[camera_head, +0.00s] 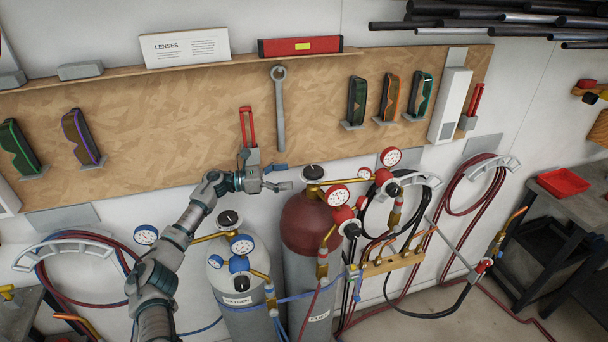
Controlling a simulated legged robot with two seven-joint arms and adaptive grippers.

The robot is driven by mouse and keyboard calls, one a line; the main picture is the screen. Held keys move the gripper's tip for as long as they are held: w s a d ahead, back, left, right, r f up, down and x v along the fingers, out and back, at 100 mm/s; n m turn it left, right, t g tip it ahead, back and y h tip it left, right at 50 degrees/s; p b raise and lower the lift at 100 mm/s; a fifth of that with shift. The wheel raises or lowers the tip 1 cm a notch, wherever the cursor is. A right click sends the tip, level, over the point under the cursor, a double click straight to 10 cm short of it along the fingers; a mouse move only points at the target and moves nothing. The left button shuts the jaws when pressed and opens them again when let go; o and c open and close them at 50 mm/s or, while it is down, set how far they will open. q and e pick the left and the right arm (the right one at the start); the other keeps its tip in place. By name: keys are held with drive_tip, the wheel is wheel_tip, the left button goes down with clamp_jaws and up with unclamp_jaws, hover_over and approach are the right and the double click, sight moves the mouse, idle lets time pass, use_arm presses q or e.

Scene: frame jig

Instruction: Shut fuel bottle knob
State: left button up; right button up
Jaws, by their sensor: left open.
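The fuel bottle (304,226) has a dark red top, a grey lower body and a FUEL label. It stands upright right of the oxygen bottle (236,297). The fuel bottle's knob (313,171) is a dark round cap at its very top, above a brass valve. My left gripper (284,178) is open and empty, just left of this knob, with a visible gap between them. Its fingers point right toward the knob. I cannot read the knob's turn position. My right gripper is not in view.
Red-rimmed gauges (336,195) and regulators crowd the fuel bottle's right side. A wooden tool board (200,120) is behind. Hoses hang from a bracket (416,179) at right.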

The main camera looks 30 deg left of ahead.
use_arm(q)
drive_tip(key=v, duration=0.3)
drive_tip(key=shift+s+a+f, duration=0.1)
drive_tip(key=shift+a, duration=0.35)
drive_tip(key=shift+d, duration=0.15)
